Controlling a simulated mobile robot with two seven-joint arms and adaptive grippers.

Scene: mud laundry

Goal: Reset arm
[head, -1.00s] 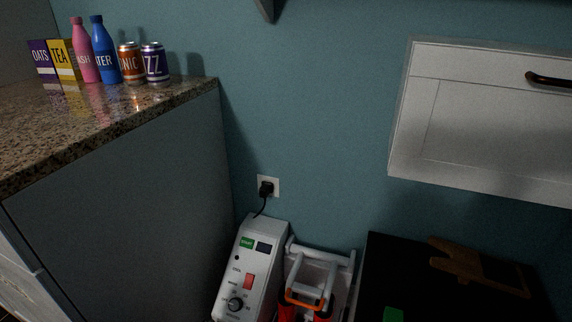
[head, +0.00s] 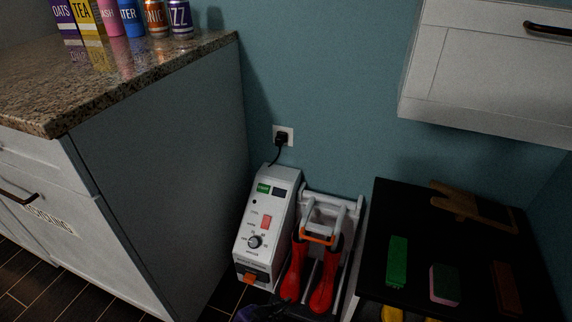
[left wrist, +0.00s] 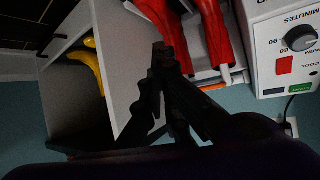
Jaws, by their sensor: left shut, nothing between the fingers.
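My left gripper (left wrist: 165,52) shows in the left wrist view with its dark fingers together and nothing between them. It points toward the red boots (left wrist: 215,35) and the white rack they hang on, and I cannot tell the distance. In the head view a dark part at the bottom edge, below the boots (head: 322,285), seems to be my left arm or gripper; its fingers are not clear there. My right gripper is in neither view.
A white machine (head: 266,225) with a dial stands left of the boots, plugged into a wall outlet (head: 283,136). A black-topped unit (head: 375,225) at right holds a green block (head: 397,262), a sponge (head: 444,284) and a wooden piece (head: 470,208). A granite counter (head: 120,80) is at left.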

